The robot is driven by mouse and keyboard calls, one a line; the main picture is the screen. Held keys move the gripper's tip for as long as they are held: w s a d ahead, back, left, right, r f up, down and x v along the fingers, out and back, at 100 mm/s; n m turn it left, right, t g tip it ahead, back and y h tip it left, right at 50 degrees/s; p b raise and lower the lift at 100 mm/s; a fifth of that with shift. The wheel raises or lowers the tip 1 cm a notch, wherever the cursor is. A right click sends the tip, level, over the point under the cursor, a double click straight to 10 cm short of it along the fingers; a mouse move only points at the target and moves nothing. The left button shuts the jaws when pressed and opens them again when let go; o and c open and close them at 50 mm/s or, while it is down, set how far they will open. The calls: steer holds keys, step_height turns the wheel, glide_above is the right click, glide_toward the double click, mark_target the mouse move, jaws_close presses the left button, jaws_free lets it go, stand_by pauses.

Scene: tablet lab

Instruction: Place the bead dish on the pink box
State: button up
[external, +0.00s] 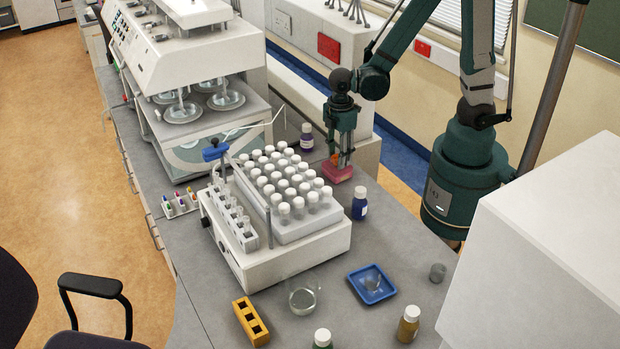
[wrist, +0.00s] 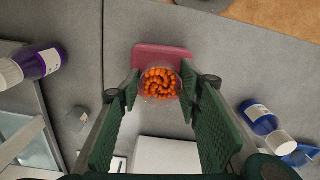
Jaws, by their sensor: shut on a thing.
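The bead dish (wrist: 161,84) is a small clear dish full of orange beads, held between the two green fingers of my gripper (wrist: 160,88). In the external view my gripper (external: 341,152) points down over the pink box, and a little orange of the dish (external: 335,158) shows between the fingers. The pink box (external: 337,174) is low and flat on the grey bench. In the wrist view the pink box (wrist: 163,54) shows behind the dish, which overlaps its near part. Whether the dish touches the box top I cannot tell.
A purple bottle (external: 307,138) stands behind left of the box and a blue bottle (external: 359,204) in front right. A shaker with several white-capped vials (external: 290,190) is to the left. A blue tray (external: 359,293) and a glass beaker (external: 303,301) are nearer the front.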

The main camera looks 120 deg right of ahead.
steer(key=shift+f, duration=0.15)
steer(key=o, duration=0.9)
steer(key=shift+r, duration=0.25)
steer(key=shift+r+p, duration=0.6)
steer(key=shift+r, duration=5.3)
steer(key=shift+a+r, duration=0.1)
steer(key=a+r+t, duration=0.2)
steer(key=a+r, duration=0.2)
steer(key=a, duration=0.4)
steer(key=a+r+m+t, duration=0.1)
steer(key=a+r+t, duration=0.1)
steer(key=a+r, duration=0.3)
steer(key=a+r+t, duration=0.3)
steer(key=a+r, duration=0.1)
steer(key=a, duration=0.6)
steer(key=shift+s+a+r+m, duration=0.15)
steer(key=shift+s+a+m, duration=0.1)
steer(key=shift+a+m, duration=0.15)
